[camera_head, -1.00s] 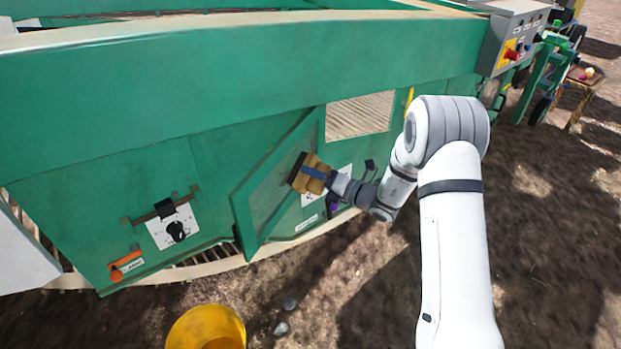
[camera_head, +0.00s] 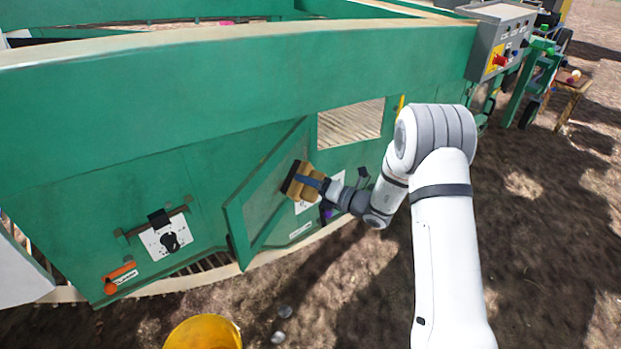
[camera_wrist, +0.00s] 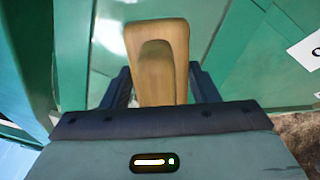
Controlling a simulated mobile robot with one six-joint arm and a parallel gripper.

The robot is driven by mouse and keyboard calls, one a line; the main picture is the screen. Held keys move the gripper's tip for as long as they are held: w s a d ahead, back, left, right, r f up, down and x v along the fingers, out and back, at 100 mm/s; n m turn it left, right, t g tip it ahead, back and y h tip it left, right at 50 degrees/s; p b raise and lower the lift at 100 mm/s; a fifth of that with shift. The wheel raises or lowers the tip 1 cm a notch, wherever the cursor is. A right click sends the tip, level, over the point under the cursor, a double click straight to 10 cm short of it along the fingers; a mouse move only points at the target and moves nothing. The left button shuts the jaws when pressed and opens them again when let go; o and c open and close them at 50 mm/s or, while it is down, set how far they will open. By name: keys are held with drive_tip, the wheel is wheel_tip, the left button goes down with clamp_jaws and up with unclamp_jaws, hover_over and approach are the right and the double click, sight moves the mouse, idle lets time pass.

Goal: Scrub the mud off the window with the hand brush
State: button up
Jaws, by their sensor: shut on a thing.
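My gripper (camera_head: 316,184) is shut on the hand brush (camera_head: 301,181), which has a tan wooden body and a dark bristle edge. The brush is held up against or very close to the window (camera_head: 265,205), a pane in the green hinged door that stands ajar; I cannot tell whether the bristles touch it. In the wrist view the wooden brush handle (camera_wrist: 160,60) sits between the two dark fingers and hides part of the pane behind it. No clear mud patch can be made out on the pane.
The green machine wall (camera_head: 150,110) runs across the view. A dial panel (camera_head: 167,238) and an orange handle (camera_head: 120,277) are left of the door. A yellow bucket (camera_head: 204,332) stands on the soil in front. A grey control box (camera_head: 495,40) is at the upper right.

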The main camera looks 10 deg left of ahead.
sight(313, 176)
drive_tip(key=shift+s+a+p, duration=0.15)
drive_tip(key=shift+s+a, duration=0.55)
drive_tip(key=shift+s, duration=1.05)
drive_tip(key=shift+s+a+p, duration=0.15)
drive_tip(key=shift+s+a, duration=0.5)
drive_tip(key=shift+s, duration=1.1)
drive_tip(key=shift+s+a+p, duration=0.15)
drive_tip(key=shift+s+a, duration=0.55)
drive_tip(key=shift+s, duration=1.05)
drive_tip(key=shift+s+a, duration=0.2)
drive_tip(key=shift+s, duration=0.25)
drive_tip(key=shift+r, duration=0.2)
drive_tip(key=shift+r+p, duration=0.2)
drive_tip(key=shift+p, duration=0.1)
drive_tip(key=shift+w+d, duration=0.9)
drive_tip(key=shift+w, duration=1.5)
drive_tip(key=shift+w+d, duration=0.9)
drive_tip(key=shift+w, duration=1.45)
drive_tip(key=shift+w+d, duration=0.9)
drive_tip(key=shift+w, duration=1.5)
